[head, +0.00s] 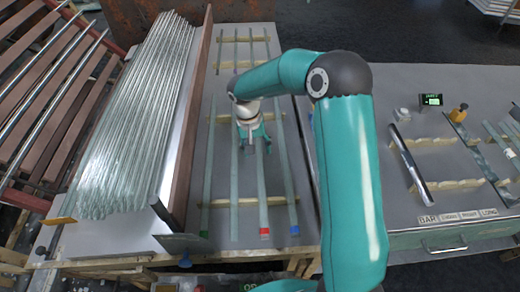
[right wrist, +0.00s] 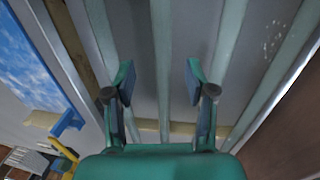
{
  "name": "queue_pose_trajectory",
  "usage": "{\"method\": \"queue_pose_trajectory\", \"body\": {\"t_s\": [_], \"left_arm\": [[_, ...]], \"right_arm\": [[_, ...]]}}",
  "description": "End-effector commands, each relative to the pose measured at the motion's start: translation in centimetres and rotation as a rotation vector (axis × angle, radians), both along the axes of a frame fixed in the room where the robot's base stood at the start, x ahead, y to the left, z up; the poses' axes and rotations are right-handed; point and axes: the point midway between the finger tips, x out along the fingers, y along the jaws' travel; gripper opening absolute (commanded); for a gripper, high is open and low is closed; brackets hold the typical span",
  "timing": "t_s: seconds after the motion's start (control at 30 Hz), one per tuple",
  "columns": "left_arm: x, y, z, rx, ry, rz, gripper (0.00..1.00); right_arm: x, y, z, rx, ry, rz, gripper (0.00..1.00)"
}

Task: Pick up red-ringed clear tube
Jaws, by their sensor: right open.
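The red-ringed clear tube (head: 262,195) lies lengthwise on wooden rails on the grey table, its red ring at the near end. My right gripper (head: 253,143) is over the row of tubes, partly covering its far part. In the right wrist view the right gripper (right wrist: 157,78) is open, with one tube (right wrist: 162,65) running between its fingers. By position it appears to be the red-ringed one, but no ring shows there. Contact is not seen. My left gripper is not in view.
A green-ringed tube (head: 207,185), an unringed tube (head: 234,190) and a blue-ringed tube (head: 285,185) lie alongside. A brown upright board (head: 188,140) separates them from a heap of clear tubes (head: 125,120). Another bench (head: 440,212) stands right.

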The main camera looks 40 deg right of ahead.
Motion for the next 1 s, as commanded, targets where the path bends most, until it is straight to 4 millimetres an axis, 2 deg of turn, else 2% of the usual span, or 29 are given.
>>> {"method": "queue_pose_trajectory", "body": {"t_s": [0.27,0.5,0.6,0.83,0.87,1.0], "left_arm": [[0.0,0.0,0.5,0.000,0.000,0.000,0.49],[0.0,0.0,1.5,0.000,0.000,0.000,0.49],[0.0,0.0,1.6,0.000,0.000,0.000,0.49],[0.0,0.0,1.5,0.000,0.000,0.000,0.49],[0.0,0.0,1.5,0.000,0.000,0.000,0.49],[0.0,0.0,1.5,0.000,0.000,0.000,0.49]], "right_arm": [[0.0,-0.2,-1.7,0.001,0.002,0.000,0.55],[0.1,-0.7,-5.1,0.001,0.003,0.000,0.55],[0.1,-0.8,-5.9,0.001,0.001,0.002,0.55],[0.1,-0.8,-6.1,0.000,-0.001,0.001,0.55],[0.1,-0.8,-6.1,0.000,-0.001,0.001,0.54],[0.1,-0.8,-6.1,0.000,-0.001,0.001,0.30]]}}
